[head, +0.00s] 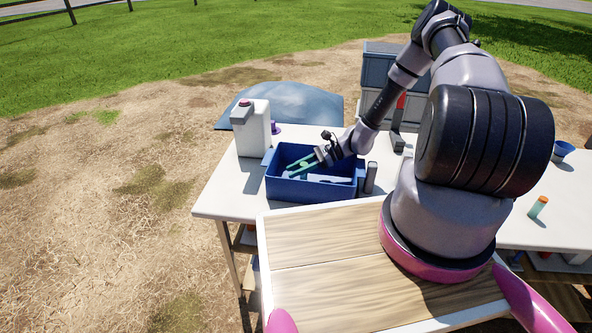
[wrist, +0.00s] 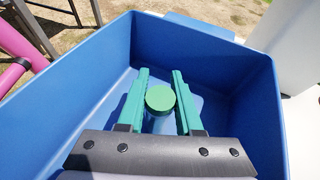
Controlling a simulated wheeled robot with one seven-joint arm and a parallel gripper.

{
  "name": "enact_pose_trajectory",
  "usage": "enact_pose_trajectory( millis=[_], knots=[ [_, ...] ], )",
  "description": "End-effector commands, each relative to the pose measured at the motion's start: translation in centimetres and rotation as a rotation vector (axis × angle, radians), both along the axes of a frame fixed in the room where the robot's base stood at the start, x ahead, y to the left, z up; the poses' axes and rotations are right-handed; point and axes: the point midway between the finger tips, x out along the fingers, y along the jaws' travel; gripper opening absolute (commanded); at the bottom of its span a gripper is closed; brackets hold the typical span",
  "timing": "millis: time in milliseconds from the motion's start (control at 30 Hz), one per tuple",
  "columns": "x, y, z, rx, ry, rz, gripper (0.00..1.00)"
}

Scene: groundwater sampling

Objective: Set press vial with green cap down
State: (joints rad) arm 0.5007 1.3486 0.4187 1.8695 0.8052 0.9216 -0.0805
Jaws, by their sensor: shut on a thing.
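The vial with the green cap (wrist: 160,98) is between the two green fingers of my gripper (wrist: 160,92) in the wrist view. Its round cap faces the camera and most of its body is hidden below the cap. My gripper is shut on it, inside the blue bin (wrist: 92,72). In the head view my gripper (head: 303,166) reaches down into the blue bin (head: 312,190) from the right. The vial is too small to make out there. I cannot tell whether the vial touches the bin floor.
The bin stands on a white table (head: 225,195). A white jug (head: 250,128) stands behind it at the left. A dark grey upright object (head: 371,177) is just right of the bin.

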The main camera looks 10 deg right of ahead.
Motion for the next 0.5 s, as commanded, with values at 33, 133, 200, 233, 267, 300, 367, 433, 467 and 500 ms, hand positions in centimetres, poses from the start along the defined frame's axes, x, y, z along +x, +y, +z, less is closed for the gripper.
enact_pose_trajectory(
  millis=[33, 133, 200, 233, 267, 300, 367, 433, 467, 500],
  knots=[
    [0.0, 0.01, -0.1, 0.0, 0.0, 0.0, 0.0],
    [0.02, -0.01, -0.2, 0.0, 0.0, 0.0, 0.53],
    [0.01, 0.0, -0.19, 0.0, 0.0, 0.0, 0.64],
    [0.01, 0.0, -0.19, 0.0, 0.0, 0.0, 0.64],
    [0.01, 0.0, -0.18, 0.0, 0.0, 0.0, 0.64],
    [0.01, 0.0, -0.18, 0.0, 0.0, 0.0, 0.64],
    [0.01, 0.0, -0.18, 0.0, 0.0, 0.0, 0.64],
    [0.01, -0.01, -0.17, 0.0, 0.0, 0.0, 0.64],
    [0.01, 0.0, -0.14, 0.0, 0.0, 0.0, 0.64],
    [0.01, -0.01, -0.03, 0.0, 0.0, 0.0, 0.64]
  ],
)
